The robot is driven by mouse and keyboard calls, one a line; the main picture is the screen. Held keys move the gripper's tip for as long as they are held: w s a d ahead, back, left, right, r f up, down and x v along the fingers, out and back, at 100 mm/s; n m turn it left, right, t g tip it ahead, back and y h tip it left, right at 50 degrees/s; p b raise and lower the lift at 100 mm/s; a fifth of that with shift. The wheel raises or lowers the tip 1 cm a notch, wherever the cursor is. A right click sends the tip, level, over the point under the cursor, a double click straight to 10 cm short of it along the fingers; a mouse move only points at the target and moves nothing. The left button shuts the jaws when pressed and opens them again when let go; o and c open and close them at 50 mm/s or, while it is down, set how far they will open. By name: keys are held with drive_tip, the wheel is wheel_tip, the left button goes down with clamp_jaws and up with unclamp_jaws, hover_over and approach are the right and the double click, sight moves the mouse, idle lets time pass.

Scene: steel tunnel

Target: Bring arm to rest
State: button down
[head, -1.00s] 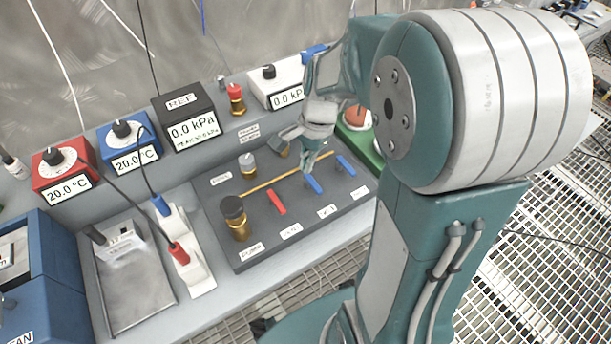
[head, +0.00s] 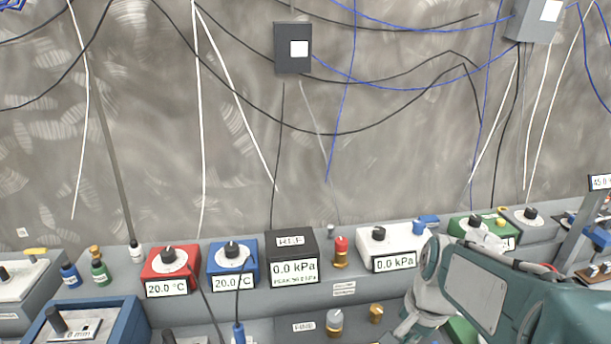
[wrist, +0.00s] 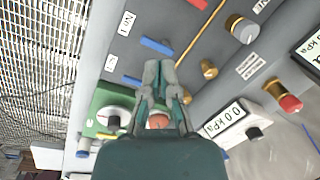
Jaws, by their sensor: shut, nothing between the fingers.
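My arm (head: 480,290) shows at the lower right of the head view, in front of the bench. Its lower part and the fingertips are cut off or hidden there. In the wrist view my gripper (wrist: 160,68) is shut and empty. Its fingertips appear over the grey valve panel, close to a blue handle (wrist: 158,46). I cannot tell how far above the panel they are. A second blue handle (wrist: 131,80) lies to the left of the fingers.
In the head view a red box (head: 172,287), a blue box (head: 217,279), a black REF gauge (head: 292,270) and a white gauge box (head: 392,262) line the bench. In the wrist view a green box (wrist: 88,125) sits beside the fingers. Cables hang on the wall.

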drive_tip(key=s+a+r+n+t+h, duration=0.1)
drive_tip(key=s+r+n+t, duration=0.3)
drive_tip(key=s+n, duration=0.5)
drive_tip(key=shift+a+r+n+t, duration=0.4)
drive_tip(key=shift+a+r, duration=0.4)
drive_tip(key=shift+r, duration=0.6)
idle(0.5)
